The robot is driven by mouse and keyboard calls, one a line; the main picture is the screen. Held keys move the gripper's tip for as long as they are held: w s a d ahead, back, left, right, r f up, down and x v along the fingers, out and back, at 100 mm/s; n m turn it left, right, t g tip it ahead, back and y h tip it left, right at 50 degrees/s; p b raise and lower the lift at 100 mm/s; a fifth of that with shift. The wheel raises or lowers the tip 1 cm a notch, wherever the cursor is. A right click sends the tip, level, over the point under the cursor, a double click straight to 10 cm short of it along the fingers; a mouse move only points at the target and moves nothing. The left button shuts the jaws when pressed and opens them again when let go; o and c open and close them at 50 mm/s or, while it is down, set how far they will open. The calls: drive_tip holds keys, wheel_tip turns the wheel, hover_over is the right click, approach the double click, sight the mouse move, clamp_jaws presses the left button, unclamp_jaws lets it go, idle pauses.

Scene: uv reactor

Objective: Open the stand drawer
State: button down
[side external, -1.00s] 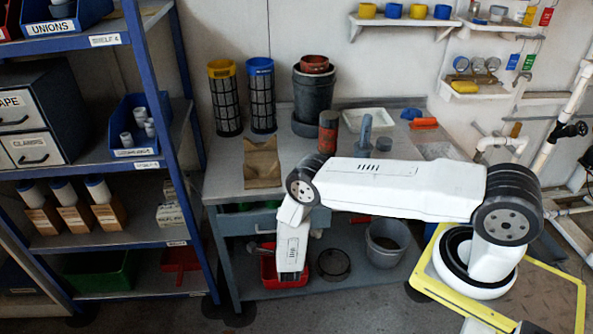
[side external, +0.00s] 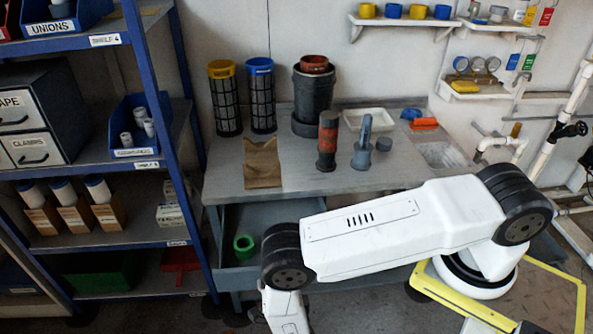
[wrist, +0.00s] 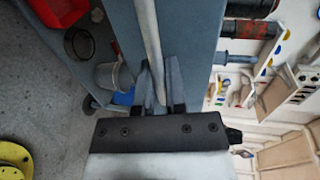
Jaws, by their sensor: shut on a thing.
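The stand drawer (side external: 275,218) is pulled out from under the grey stand top (side external: 215,185) in the side view, with its inside exposed. A green ring (side external: 243,247) lies in it. My arm hides the drawer's front and right part there. In the wrist view, the blue-grey drawer front (wrist: 190,25) runs down the picture, with a pale handle bar (wrist: 150,35) along it. My gripper (wrist: 160,75) is shut on this handle, its fingers on either side of the bar. In the side view my fingers are below the picture edge.
A blue-framed shelf rack (side external: 150,90) stands close left of the drawer. Filter cages, a dark bucket (side external: 313,95) and a brown sheet (side external: 262,162) are on the stand top.

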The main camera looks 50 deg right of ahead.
drive_tip(key=shift+f+v, duration=0.2)
drive_tip(key=shift+v, duration=0.65)
drive_tip(key=shift+f+v, duration=0.15)
drive_tip(key=shift+v, duration=0.65)
drive_tip(key=c, duration=0.7)
unclamp_jaws()
drive_tip(key=shift+c, duration=0.2)
drive_tip(key=shift+s+a, duration=0.15)
drive_tip(key=v, duration=0.7)
drive_tip(key=shift+s+a, duration=0.2)
drive_tip(key=shift+r, duration=0.1)
